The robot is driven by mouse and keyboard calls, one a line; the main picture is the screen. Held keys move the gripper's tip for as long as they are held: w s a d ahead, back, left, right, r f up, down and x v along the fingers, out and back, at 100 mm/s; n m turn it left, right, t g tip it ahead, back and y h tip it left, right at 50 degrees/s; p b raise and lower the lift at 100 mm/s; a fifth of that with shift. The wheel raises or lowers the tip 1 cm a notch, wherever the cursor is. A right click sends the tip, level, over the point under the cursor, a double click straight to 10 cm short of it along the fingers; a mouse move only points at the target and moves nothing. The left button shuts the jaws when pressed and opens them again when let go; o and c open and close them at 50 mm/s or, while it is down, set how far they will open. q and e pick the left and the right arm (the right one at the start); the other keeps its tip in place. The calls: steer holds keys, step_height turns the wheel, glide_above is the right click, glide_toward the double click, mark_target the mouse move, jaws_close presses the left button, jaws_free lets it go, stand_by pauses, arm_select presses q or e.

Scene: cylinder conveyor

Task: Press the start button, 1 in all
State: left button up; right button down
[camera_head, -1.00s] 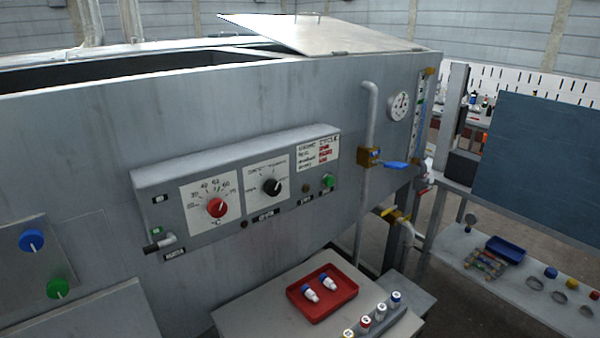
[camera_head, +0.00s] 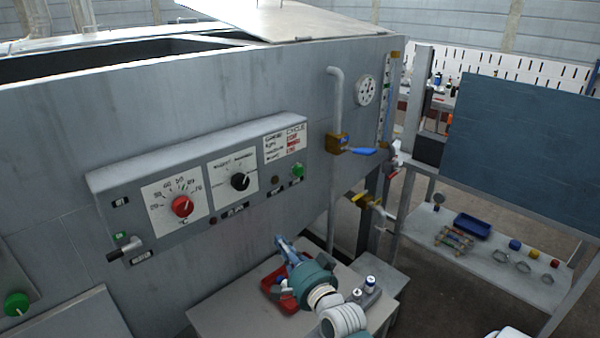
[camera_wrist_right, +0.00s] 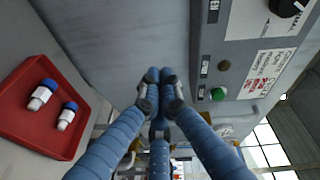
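The control panel (camera_head: 240,203) on the grey tank has a green round button (camera_head: 298,170) at its right end, under the printed cycle card. The same green button (camera_wrist_right: 218,94) shows right of the fingers in the right wrist view; its small label is not readable. My right gripper (camera_head: 281,241) is below the panel's right part, in front of the tank wall and over the red tray, apart from the button. In the right wrist view its blue fingers (camera_wrist_right: 159,76) are brought together at the tips with nothing between them. My left gripper is not in view.
The panel also bears a red knob (camera_head: 182,205) and a black knob (camera_head: 240,181). A pipe with a blue-handled valve (camera_head: 350,149) stands right of it. The red tray (camera_wrist_right: 22,88) with two blue-capped vials lies below. Another green button (camera_head: 16,304) is at far left.

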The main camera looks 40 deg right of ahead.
mark_target(299, 171)
steer(key=s+d+r+m+t+h, duration=0.1)
steer(key=s+d+r+m+h, duration=0.2)
steer(key=d+r+m+h, duration=0.7)
steer(key=d+r+m, duration=0.1)
steer(key=d+m, duration=0.2)
steer(key=d, duration=0.1)
steer(key=shift+d, duration=0.4)
steer(key=shift+r, duration=0.1)
steer(key=w+b, duration=0.2)
steer(key=w, duration=0.7)
steer(key=shift+a+b, duration=0.35)
steer(key=shift+a, duration=0.1)
steer(key=shift+s, duration=0.1)
steer(key=shift+w, duration=0.45)
